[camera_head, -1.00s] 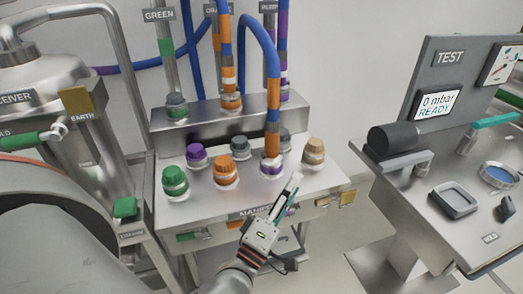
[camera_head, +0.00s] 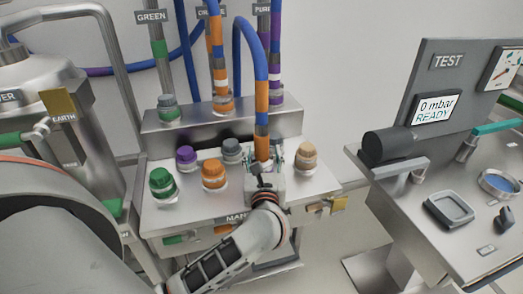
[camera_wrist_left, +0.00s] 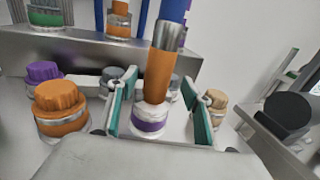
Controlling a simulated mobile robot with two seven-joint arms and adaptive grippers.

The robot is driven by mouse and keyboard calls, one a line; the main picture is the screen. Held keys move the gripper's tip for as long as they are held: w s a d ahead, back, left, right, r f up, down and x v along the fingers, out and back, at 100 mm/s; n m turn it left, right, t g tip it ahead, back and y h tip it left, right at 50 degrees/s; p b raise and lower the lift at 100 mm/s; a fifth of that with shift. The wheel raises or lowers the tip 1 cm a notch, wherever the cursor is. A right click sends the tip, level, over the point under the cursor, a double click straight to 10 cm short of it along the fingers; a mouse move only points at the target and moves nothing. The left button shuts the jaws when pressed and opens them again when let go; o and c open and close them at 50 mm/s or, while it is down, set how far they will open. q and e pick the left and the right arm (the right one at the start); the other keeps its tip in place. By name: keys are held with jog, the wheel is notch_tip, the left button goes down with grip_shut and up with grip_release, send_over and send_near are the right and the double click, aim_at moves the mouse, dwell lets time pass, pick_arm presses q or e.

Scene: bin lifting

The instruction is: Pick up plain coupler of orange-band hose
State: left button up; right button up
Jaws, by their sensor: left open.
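The blue hose (camera_head: 260,65) with orange bands arches down to the front of the manifold. Its lower end has an orange sleeve (camera_head: 262,147), which also shows in the wrist view (camera_wrist_left: 158,75) below a silver collar (camera_wrist_left: 167,37). This end stands upright on a pale fitting with a purple ring (camera_wrist_left: 150,125). My left gripper (camera_head: 266,160) is open, with its green-padded fingers on either side of this end in the wrist view (camera_wrist_left: 160,108). Gaps show between fingers and hose. The head view partly hides the fitting behind my gripper. My right gripper is out of view.
Capped ports crowd the manifold: orange (camera_head: 213,174), green (camera_head: 162,182), purple (camera_head: 187,158), grey (camera_head: 231,150) and tan (camera_head: 307,155). A raised rear block (camera_head: 190,123) carries more hoses. The test bench (camera_head: 400,185) stands to the right across a floor gap.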

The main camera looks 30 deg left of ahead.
aim_at(262, 151)
pick_arm(q)
jog(key=shift+f+x, duration=0.2)
jog(key=shift+x, duration=1.8)
jog(key=shift+s+a, duration=0.1)
jog(key=shift+s, duration=0.05)
grip_shut()
jog(key=shift+r, duration=0.15)
notch_tip(262, 151, up, 20)
jog(key=p, duration=0.2)
jog(key=shift+p, duration=0.35)
